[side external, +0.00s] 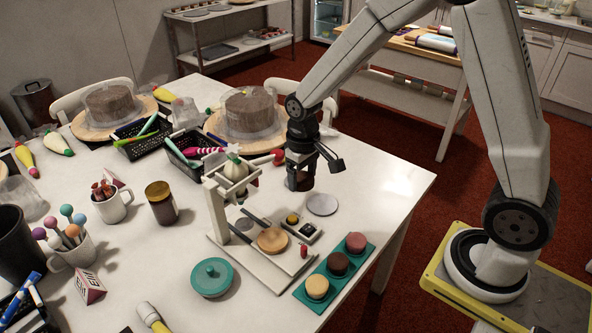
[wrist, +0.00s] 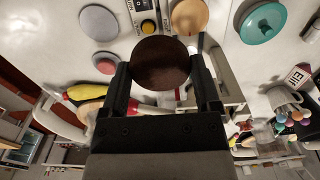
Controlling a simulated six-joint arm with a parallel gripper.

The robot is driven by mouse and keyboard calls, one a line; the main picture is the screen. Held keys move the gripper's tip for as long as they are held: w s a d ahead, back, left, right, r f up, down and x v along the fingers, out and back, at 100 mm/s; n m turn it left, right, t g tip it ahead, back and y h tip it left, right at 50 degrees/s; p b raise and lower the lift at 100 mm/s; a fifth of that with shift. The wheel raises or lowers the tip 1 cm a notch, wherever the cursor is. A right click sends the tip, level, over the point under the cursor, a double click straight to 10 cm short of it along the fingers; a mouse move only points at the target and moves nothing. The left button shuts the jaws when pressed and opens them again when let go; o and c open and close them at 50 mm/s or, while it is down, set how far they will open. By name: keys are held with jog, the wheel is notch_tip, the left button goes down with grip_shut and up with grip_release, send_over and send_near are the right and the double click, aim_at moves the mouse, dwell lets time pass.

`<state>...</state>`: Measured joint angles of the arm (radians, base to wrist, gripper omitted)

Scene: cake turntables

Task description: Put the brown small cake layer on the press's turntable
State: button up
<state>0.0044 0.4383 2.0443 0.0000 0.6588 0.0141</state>
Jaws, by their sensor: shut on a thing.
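My gripper (side external: 301,181) is shut on a round dark brown cake layer (wrist: 160,62), held in the air above the table behind the press. In the side external view the layer (side external: 299,181) is partly covered by the fingers. The press (side external: 219,213) is a pale frame on a base with rails. Its round wooden turntable (side external: 271,240) is bare and lies to the front left of my gripper. The turntable also shows at the top of the wrist view (wrist: 190,14), beyond the held layer and apart from it.
A teal tray (side external: 328,275) carries yellow, dark brown and red pieces right of the press. A button box (side external: 302,227) and a grey disc (side external: 321,204) lie near the turntable. Black baskets (side external: 190,150) stand behind.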

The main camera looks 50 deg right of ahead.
jog(key=shift+a+r, duration=0.1)
jog(key=shift+s, duration=0.1)
jog(key=shift+s+d+f, duration=0.35)
jog(key=shift+f, duration=0.05)
jog(key=s+d+f, duration=0.3)
jog(key=s+f, duration=0.1)
jog(key=s, duration=0.3)
jog(key=s+d+f, duration=0.4)
jog(key=s, duration=0.4)
jog(key=shift+s+f, duration=0.3)
jog(key=shift+f, duration=0.05)
jog(key=shift+d, duration=0.1)
jog(key=w+d+f, duration=0.1)
jog(key=w+f, duration=0.1)
jog(key=w, duration=0.2)
jog(key=w+f, duration=0.3)
jog(key=w, duration=0.1)
jog(key=w+d+f, duration=0.1)
jog(key=w+f, duration=0.2)
jog(key=w, duration=0.1)
jog(key=shift+d, duration=0.35)
jog(key=shift+w+d+f, duration=0.15)
jog(key=shift+w+f, duration=0.45)
jog(key=shift+f, duration=0.05)
